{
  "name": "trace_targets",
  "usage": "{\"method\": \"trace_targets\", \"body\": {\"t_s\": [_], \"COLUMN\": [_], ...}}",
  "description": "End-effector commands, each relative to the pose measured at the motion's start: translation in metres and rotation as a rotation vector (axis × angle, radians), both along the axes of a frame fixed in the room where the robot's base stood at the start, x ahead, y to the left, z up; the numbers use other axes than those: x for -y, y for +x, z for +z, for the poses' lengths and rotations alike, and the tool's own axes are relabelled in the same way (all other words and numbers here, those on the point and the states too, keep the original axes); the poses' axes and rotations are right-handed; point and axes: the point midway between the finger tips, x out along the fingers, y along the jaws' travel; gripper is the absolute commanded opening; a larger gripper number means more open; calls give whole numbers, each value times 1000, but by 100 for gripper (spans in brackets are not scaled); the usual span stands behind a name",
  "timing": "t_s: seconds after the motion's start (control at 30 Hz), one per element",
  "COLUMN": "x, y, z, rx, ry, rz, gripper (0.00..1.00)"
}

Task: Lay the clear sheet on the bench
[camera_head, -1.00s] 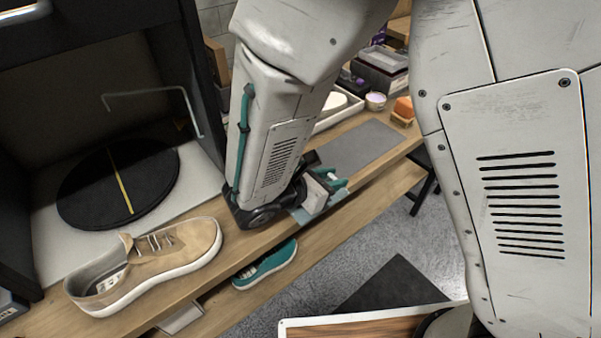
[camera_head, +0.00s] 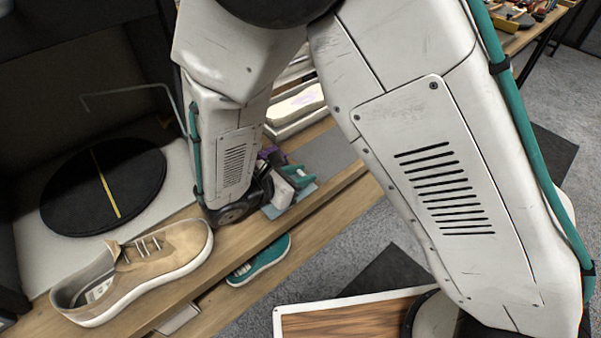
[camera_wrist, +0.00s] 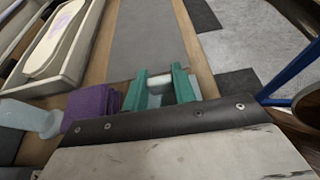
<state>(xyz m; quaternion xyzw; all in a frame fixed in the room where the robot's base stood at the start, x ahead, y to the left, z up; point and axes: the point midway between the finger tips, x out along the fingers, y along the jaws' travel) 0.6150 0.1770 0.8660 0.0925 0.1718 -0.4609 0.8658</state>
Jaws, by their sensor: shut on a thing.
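A grey mat (camera_wrist: 150,40) lies just beyond. A purple cloth (camera_wrist: 90,105) and a pale tray (camera_wrist: 48,75) are at left. A tan sneaker (camera_head: 135,270) stands by the black turntable (camera_head: 75,195). A teal shoe (camera_head: 258,262) is on the lower shelf.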

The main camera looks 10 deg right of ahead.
Motion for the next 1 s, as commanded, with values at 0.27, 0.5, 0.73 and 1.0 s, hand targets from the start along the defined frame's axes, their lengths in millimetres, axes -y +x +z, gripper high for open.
{"method": "trace_targets", "body": {"t_s": [0.27, 0.5, 0.73, 1.0], "x": [1, -1, -32, -74], "y": [0, -1, -21, -50], "z": [-2, 2, 17, 38], "rx": [0, 1, 3, 1], "ry": [0, 1, 2, 2], "rz": [-1, 0, 4, 1], "gripper": [48, 48, 48, 48]}}
